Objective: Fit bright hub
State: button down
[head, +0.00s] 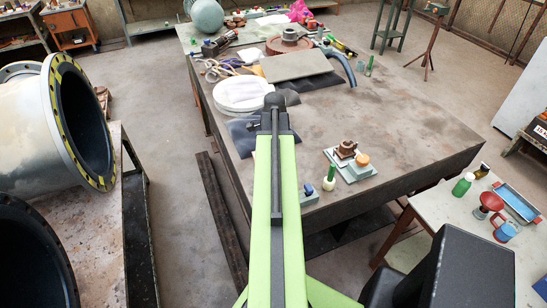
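A bright orange hub-like piece (361,160) is on a small pale plate (353,174) near the front right edge of the large table. A darker brown round piece (347,149) is beside it, toward the back left of the same plate. I cannot tell whether either is fastened. My green arm reaches forward over the table's left side. Its dark end, where my gripper (275,104) appears to be, is left of and beyond the plate, clear of both pieces. The fingers are too small and dark to make out.
The large table (405,130) is bare at its middle right. White discs (241,93), a flat board (296,65) and tools crowd its far left. A green-topped bottle (328,178) is near the plate. Large flanged pipes (75,120) stand left; a side table (478,215) is right.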

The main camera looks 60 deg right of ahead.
jog(key=shift+f+b, duration=3.95)
jog(key=shift+b, duration=0.05)
jog(key=c, duration=0.5)
grip_release()
jog(key=shift+r, duration=0.1)
notch_tip(320, 180, up, 18)
jog(key=p, duration=1.7)
jog(key=shift+f+p, duration=0.25)
jog(key=shift+p, duration=0.1)
